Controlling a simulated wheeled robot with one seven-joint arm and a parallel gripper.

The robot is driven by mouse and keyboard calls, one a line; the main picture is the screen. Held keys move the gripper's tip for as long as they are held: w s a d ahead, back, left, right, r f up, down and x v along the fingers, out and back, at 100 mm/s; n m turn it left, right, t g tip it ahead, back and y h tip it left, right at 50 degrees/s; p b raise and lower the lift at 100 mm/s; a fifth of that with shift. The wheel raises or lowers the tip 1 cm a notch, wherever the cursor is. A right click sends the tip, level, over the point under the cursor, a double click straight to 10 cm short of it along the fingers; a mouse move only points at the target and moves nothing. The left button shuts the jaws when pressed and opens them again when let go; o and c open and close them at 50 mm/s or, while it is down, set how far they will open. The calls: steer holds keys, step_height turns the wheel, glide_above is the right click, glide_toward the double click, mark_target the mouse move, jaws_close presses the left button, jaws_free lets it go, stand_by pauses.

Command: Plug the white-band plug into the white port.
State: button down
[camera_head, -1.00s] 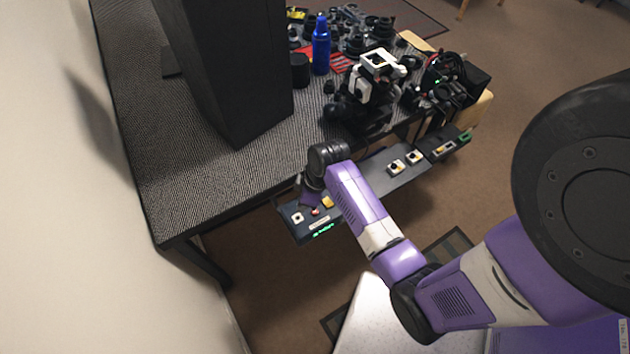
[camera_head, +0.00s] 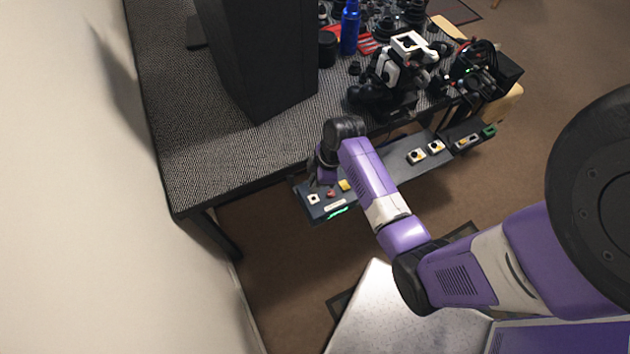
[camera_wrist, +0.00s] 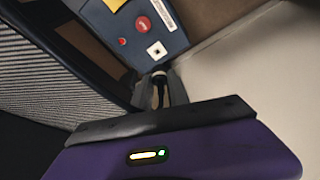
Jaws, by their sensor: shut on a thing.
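The white port (camera_wrist: 156,50) is a white square with a dark centre on the dark panel in the wrist view. It also shows at the panel's left end in the head view (camera_head: 313,199). My gripper (camera_wrist: 161,92) is shut on the white-band plug (camera_wrist: 159,70), whose pale band shows at the fingertips. In the wrist view the plug's end appears just below the port. I cannot tell whether they touch. In the head view my gripper (camera_head: 315,182) is over the panel's left end, and the plug is too small to make out.
A red button (camera_wrist: 143,25), a small red part (camera_wrist: 122,41) and a yellow part (camera_wrist: 114,4) sit close to the port on the panel (camera_head: 325,213). The table (camera_head: 230,160) borders the panel, with a tall black box (camera_head: 260,60) on it.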

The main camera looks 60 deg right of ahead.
steer(key=shift+f+b, duration=2.05)
steer(key=shift+f, duration=0.6)
steer(key=shift+p, duration=0.6)
steer(key=shift+f+b, duration=0.4)
steer(key=shift+f, duration=0.15)
stand_by(0.5)
steer(key=c, duration=1.2)
jaws_free()
steer(key=shift+o, duration=0.2)
steer(key=v, duration=0.7)
steer(key=shift+r, duration=0.4)
steer(key=shift+s, duration=0.1)
